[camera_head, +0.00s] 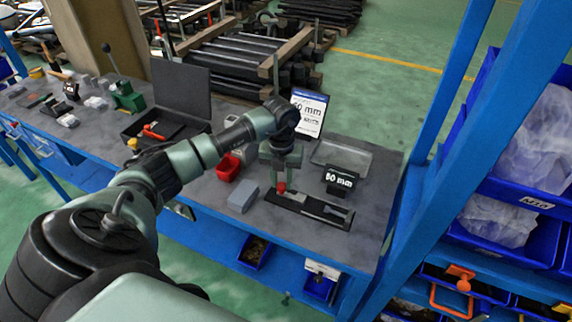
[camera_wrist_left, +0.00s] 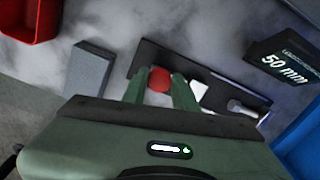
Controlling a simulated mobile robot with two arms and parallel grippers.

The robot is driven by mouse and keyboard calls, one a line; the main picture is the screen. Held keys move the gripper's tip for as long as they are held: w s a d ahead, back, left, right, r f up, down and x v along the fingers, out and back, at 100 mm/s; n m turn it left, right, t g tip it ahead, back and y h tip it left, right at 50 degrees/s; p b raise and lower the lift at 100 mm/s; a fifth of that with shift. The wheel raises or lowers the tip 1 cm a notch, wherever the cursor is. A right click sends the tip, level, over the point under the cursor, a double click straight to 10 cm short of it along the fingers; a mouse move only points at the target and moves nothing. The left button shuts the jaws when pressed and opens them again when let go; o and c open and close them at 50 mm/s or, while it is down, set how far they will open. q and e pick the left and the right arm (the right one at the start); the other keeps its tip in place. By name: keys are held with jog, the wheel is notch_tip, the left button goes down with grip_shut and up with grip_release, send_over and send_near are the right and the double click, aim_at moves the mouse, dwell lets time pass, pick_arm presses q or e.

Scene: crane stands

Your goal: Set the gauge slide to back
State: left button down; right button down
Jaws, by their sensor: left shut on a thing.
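The gauge is a long black rail (camera_head: 308,207) lying on the grey bench, also in the left wrist view (camera_wrist_left: 152,55). A red knob (camera_wrist_left: 159,84), probably on its slide, is near the rail's left end in the head view (camera_head: 281,188). My left gripper (camera_head: 280,186) points down there, its two fingers (camera_wrist_left: 160,90) on either side of the knob and shut on it. A pale piece and a grey metal part sit further right along the rail. The knob's lower part and the slide under it are hidden. My right gripper is not in view.
A grey block (camera_head: 243,197) and a red bin (camera_head: 229,167) stand left of the rail. A black "50 mm" sign block (camera_wrist_left: 285,60) stands behind it. A white card (camera_head: 309,112) and a clear tray (camera_head: 341,157) are further back. A blue rack post rises at right.

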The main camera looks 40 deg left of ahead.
pick_arm(q)
jog(key=c, duration=1.3)
grip_release()
jog(key=shift+a+r, duration=0.1)
jog(key=shift+a, duration=0.1)
jog(key=shift+o, duration=1)
jog(key=shift+a, duration=0.15)
jog(key=shift+r, duration=0.15)
notch_tip(320, 180, up, 6)
jog(key=shift+r+b, duration=0.1)
jog(key=shift+b, duration=1.1)
jog(key=shift+r, duration=0.6)
